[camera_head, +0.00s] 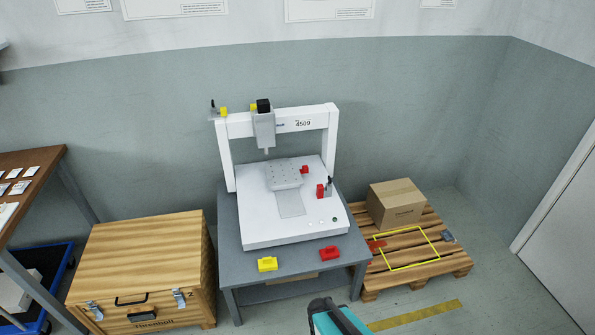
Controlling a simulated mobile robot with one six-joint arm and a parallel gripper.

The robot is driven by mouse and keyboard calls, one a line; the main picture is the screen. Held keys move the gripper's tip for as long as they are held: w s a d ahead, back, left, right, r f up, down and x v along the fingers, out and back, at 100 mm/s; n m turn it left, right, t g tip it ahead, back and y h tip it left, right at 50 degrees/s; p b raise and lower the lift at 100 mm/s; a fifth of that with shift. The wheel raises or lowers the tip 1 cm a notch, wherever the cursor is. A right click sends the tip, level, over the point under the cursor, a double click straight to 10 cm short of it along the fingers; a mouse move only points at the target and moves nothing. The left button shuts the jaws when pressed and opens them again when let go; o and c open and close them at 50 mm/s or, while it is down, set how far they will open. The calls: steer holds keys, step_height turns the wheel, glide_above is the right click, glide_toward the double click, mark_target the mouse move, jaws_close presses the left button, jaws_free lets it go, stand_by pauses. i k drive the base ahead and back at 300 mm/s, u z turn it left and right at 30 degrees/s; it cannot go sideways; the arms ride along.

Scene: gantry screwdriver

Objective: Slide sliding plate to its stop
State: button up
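The sliding plate (284,176) is a small grey plate with several holes. It lies toward the back of the white bed of the gantry machine (262,226), below the grey screwdriver head (264,130). A flat grey track strip (290,205) shows in front of the plate. A red part (304,170) sits close to the plate's right side. I cannot make out the stop. A teal and dark part of my arm shows at the bottom edge, well in front of the machine. My gripper's fingers are not in view.
A yellow block (267,264) and a red block (329,253) lie on the grey table (300,261) before the machine. A red clamp-like part (321,190) stands at the bed's right. A wooden crate (140,250) is left, a pallet (420,272) with a carton (396,204) right.

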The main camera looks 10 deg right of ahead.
mark_target(280, 176)
steer(key=k, duration=1.3)
steer(key=i, duration=1.6)
steer(key=u, duration=1.15)
steer(key=i, duration=0.85)
steer(key=u, duration=0.55)
